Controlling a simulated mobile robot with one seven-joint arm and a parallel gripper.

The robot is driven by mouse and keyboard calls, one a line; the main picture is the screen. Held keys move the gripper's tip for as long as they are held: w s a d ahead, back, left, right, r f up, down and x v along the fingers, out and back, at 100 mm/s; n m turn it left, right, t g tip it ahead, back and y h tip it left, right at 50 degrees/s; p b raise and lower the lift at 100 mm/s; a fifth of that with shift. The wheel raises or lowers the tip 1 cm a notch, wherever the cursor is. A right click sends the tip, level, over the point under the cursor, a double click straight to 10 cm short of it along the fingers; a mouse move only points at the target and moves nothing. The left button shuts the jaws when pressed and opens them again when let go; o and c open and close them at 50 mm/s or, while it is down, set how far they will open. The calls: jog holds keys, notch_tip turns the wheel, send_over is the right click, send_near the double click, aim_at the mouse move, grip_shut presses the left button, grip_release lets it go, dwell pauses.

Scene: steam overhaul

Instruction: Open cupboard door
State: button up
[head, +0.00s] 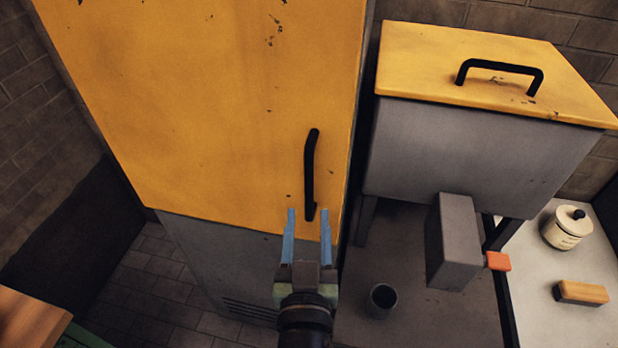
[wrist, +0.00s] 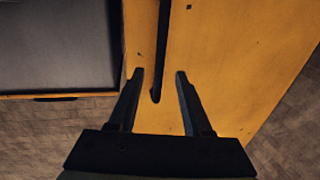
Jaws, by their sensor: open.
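The cupboard door (head: 205,95) is a tall yellow panel with worn spots, and it looks closed. Its black vertical bar handle (head: 311,172) is near the door's right edge. My gripper (head: 307,226) is open, with its two blue fingers pointing up at the handle's lower end. In the wrist view the yellow door (wrist: 222,60) fills the middle. The handle (wrist: 162,50) shows there between the fingertips (wrist: 160,74), with its lower end in the gap. No contact between the fingers and the handle shows.
A grey box with a yellow lid (head: 490,70) and black handle stands to the right. Below it are a grey block (head: 455,245) with an orange end and a dark cup (head: 381,300). A white jar (head: 567,228) and a brush-like block (head: 581,292) sit on a pale counter.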

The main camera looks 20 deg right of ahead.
aim_at(309, 191)
jog(key=p+x, duration=0.2)
jog(key=x, duration=0.5)
jog(key=shift+w+d, duration=0.15)
jog(key=shift+w, duration=0.2)
grip_shut()
dwell(1.0)
